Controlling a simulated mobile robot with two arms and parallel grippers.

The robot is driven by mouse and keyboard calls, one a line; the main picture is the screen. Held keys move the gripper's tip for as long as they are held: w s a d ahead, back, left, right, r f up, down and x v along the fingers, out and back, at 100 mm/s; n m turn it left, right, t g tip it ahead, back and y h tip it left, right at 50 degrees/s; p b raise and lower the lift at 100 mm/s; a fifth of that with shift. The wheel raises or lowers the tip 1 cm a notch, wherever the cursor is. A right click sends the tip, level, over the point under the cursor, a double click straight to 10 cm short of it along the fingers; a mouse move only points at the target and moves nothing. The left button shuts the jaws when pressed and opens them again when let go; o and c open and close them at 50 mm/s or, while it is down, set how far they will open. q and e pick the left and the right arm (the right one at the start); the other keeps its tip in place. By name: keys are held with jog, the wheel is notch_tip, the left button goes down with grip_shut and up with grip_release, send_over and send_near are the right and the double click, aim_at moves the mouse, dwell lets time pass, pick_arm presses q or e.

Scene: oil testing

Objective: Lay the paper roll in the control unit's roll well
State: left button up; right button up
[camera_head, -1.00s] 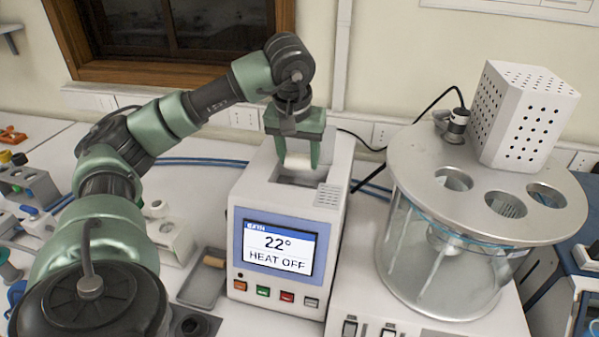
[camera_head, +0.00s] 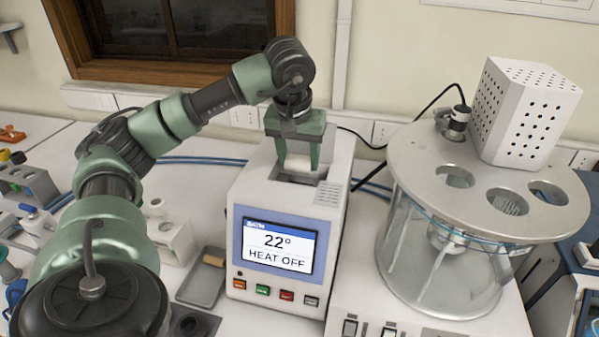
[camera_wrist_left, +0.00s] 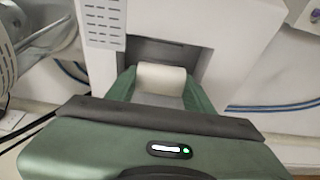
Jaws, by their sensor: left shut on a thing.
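The white paper roll (camera_head: 298,162) is between the fingers of my left gripper (camera_head: 297,165), which is shut on it. The roll lies sideways at the mouth of the roll well (camera_head: 290,178) in the top of the white control unit (camera_head: 240,215). In the left wrist view the roll (camera_wrist_left: 161,78) sits between the two green fingers, with the dark slot of the well (camera_wrist_left: 165,50) beyond it. I cannot tell whether the roll touches the well's floor. The unit's screen reads 22° and HEAT OFF. My right gripper is not in view.
A glass bath with a metal lid (camera_head: 420,165) and a perforated white box (camera_head: 528,110) stands right of the unit. A grey tray (camera_head: 203,285) lies on the bench at its left. A white holder (camera_head: 172,235) stands behind the tray. The wall is close behind.

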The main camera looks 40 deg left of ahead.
pick_arm(q)
jog(key=shift+f+b, duration=0.6)
jog(key=shift+f, duration=0.35)
jog(key=shift+f+b, duration=0.75)
jog(key=shift+f, duration=0.2)
dwell(0.8)
jog(key=shift+f, duration=0.6)
jog(key=o, duration=1.1)
